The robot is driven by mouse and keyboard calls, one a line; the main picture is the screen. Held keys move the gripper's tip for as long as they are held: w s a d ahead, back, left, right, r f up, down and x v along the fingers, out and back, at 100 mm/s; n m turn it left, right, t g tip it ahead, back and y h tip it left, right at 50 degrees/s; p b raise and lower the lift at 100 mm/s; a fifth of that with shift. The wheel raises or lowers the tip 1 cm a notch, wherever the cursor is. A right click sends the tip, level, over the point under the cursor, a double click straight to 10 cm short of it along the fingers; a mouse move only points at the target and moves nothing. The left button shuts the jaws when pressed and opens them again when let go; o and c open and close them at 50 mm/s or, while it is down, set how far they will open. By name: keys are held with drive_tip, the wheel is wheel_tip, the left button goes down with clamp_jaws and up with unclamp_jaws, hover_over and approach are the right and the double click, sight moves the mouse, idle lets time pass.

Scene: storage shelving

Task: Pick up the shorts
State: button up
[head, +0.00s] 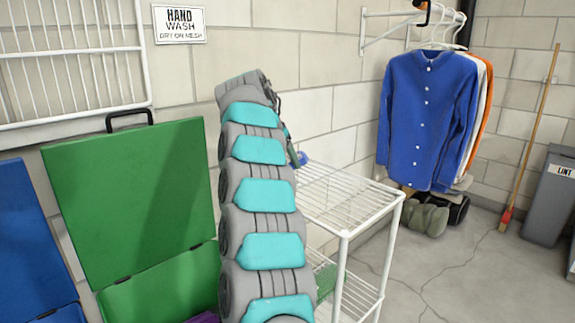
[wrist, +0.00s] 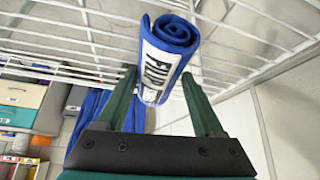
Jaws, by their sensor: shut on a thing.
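A tightly rolled blue cloth (wrist: 168,48), which fits the shorts, shows in the wrist view with a white label with dark lettering on its side. My gripper (wrist: 158,80) has its green fingers on both sides of the roll and is shut on it. White shelf wires lie behind the roll; whether it touches them I cannot tell. In the head view only a small bit of blue (head: 304,158) shows at the back of the white wire shelf (head: 350,197). My arm hides most of the gripper there.
A green folding board (head: 130,200) and a blue one (head: 35,240) stand at the left. A blue shirt (head: 427,120) hangs on a wall rack, with shoes (head: 428,218) below. A broom (head: 530,140) and a grey bin (head: 552,198) stand right. Floor in front of them is clear.

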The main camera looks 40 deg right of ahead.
sight(286, 158)
drive_tip(key=shift+c, duration=1.4)
drive_tip(key=shift+r, duration=0.15)
drive_tip(key=shift+r, duration=1.55)
drive_tip(key=shift+s+a+r+b, duration=0.1)
drive_tip(key=shift+s+a+b, duration=0.4)
drive_tip(key=shift+s+b, duration=0.35)
drive_tip(key=shift+s+a+r+b, duration=0.1)
drive_tip(key=shift+s+a+b, duration=0.35)
drive_tip(key=shift+s+b, duration=0.3)
drive_tip(key=s+a+b, duration=0.1)
drive_tip(key=s+a, duration=0.1)
drive_tip(key=s, duration=0.1)
drive_tip(key=s+a+r+b, duration=0.1)
drive_tip(key=s+a, duration=0.1)
drive_tip(key=s, duration=0.2)
drive_tip(key=s+a+b, duration=0.2)
drive_tip(key=s, duration=0.1)
drive_tip(key=shift+s+r, duration=0.15)
drive_tip(key=shift+s, duration=0.2)
